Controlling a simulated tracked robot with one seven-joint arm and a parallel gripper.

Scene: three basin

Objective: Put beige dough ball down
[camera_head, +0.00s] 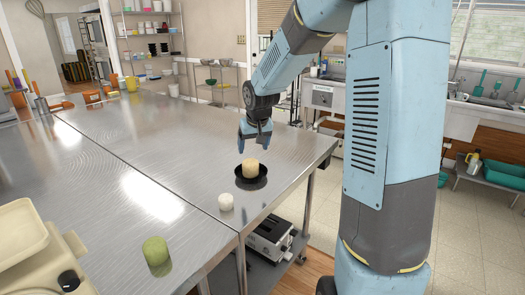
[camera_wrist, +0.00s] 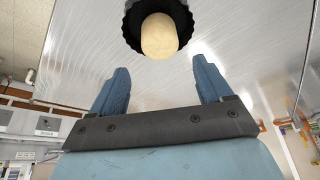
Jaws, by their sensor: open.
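The beige dough ball (camera_head: 250,167) stands in a small dark round pan (camera_head: 243,184) on the steel table. The wrist view shows the same dough ball (camera_wrist: 159,36) inside the dark fluted pan (camera_wrist: 131,31), beyond my fingertips. My gripper (camera_head: 257,134) is just above and behind the dough ball in the head view. In the wrist view my gripper (camera_wrist: 159,82) has its two blue fingers wide apart with nothing between them. The fingers are apart from the dough ball.
The steel table (camera_head: 150,130) is mostly clear. A white dough piece (camera_head: 226,201) and a green dough piece (camera_head: 156,251) stand nearer the camera. The table's right edge lies close to the pan. A beige machine (camera_head: 40,250) stands at front left.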

